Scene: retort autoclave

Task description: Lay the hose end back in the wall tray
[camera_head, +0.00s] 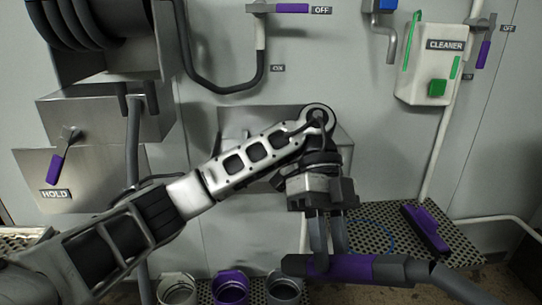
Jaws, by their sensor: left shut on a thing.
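The hose end (345,267), a purple and dark grey piece, lies level low in the picture, right of the middle. Its dark hose (465,287) runs off to the lower right. My left gripper (328,250) points down from above, with its two grey fingers shut on the purple part. A steel tray (235,125) is fixed to the wall behind my left arm, above and behind the hose end. My arm hides much of this tray, so I cannot see its inside. My right gripper is out of view.
A perforated shelf (462,247) runs below, with a purple-topped item (426,228) on it. Several round containers, one of them purple (230,287), stand at the bottom. A hose reel (85,25), a HOLD lever (55,168) and a CLEANER box (440,75) are on the wall.

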